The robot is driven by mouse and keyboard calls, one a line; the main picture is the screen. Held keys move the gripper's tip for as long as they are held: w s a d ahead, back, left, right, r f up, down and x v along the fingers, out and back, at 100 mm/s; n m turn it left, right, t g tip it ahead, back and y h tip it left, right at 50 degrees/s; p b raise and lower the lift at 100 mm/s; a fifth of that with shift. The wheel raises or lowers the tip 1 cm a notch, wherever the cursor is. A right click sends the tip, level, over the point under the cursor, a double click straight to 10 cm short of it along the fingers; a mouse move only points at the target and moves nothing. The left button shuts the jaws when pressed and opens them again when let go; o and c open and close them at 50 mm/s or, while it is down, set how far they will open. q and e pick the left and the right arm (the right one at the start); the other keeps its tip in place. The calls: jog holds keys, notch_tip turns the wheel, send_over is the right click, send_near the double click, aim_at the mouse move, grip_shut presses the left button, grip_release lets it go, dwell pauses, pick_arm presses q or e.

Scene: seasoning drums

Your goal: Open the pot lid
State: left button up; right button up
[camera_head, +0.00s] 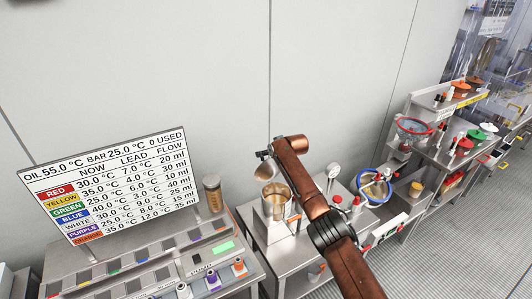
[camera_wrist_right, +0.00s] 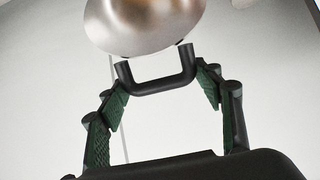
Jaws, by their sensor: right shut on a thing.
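The metal pot (camera_head: 275,208) stands open on the steel bench in the head view, and its brownish inside shows. My right gripper (camera_wrist_right: 163,92) is shut on this handle. In the head view my arm hides most of the gripper. My left gripper is not in view.
A slanted readout board (camera_head: 115,185) and a control panel (camera_head: 150,268) stand to the left. A brown jar (camera_head: 212,193) stands behind the panel. Right of my arm are a blue-rimmed bowl (camera_head: 374,187) and shelves with coloured lids (camera_head: 476,134). The wall above the pot is bare.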

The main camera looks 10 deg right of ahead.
jog(key=shift+d, duration=0.1)
jog(key=o, duration=1.3)
jog(key=shift+o, duration=0.5)
jog(key=shift+w+f, duration=0.1)
jog(key=shift+s+r, duration=0.3)
jog(key=shift+s, duration=0.05)
jog(key=v, duration=1.1)
jog(key=shift+d, duration=0.2)
